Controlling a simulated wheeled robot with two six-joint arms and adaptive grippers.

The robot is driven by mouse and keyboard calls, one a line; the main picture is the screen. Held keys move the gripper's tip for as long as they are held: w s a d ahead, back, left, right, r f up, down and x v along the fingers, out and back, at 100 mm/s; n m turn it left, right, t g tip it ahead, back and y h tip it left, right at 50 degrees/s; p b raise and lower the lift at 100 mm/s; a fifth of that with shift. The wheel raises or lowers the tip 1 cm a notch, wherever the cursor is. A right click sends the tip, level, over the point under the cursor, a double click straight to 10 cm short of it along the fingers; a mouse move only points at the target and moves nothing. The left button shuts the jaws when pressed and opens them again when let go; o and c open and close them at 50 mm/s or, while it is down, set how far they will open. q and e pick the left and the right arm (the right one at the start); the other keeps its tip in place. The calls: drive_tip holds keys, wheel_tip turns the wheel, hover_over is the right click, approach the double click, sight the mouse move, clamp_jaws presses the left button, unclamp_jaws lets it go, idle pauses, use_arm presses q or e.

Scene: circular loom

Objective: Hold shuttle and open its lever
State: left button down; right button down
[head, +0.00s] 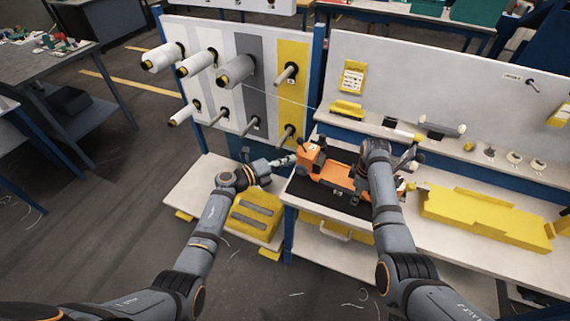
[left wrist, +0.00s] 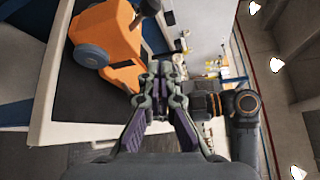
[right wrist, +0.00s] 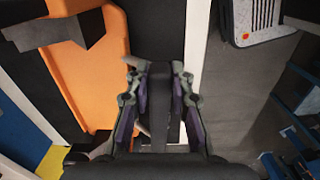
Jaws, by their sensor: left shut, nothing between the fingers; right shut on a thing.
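The orange shuttle (head: 335,173) lies on a black mat on the bench. Its near end, with a grey wheel (left wrist: 92,56), shows in the left wrist view, and its orange body (right wrist: 85,75) fills the left of the right wrist view. My left gripper (head: 287,161) is shut and empty, just left of the shuttle's left end; its closed fingers show in the left wrist view (left wrist: 159,72). My right gripper (right wrist: 161,75) is shut on a dark bar (right wrist: 160,105) beside the orange body. I cannot tell whether this bar is the lever. My right arm hides part of the shuttle in the head view.
A pegboard with spools (head: 237,70) stands behind on the left. A yellow block (head: 485,217) lies on the bench to the right. A shelf (head: 400,128) with small parts runs behind the shuttle. The bench's front edge (head: 330,212) is close to the shuttle.

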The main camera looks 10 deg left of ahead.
drive_tip(key=shift+s+f, duration=0.15)
drive_tip(key=c, duration=1.1)
unclamp_jaws()
use_arm(q)
drive_tip(key=shift+s+a+f, duration=0.35)
drive_tip(key=shift+s+a, duration=0.1)
drive_tip(key=shift+s, duration=0.05)
use_arm(e)
drive_tip(key=shift+w, duration=0.2)
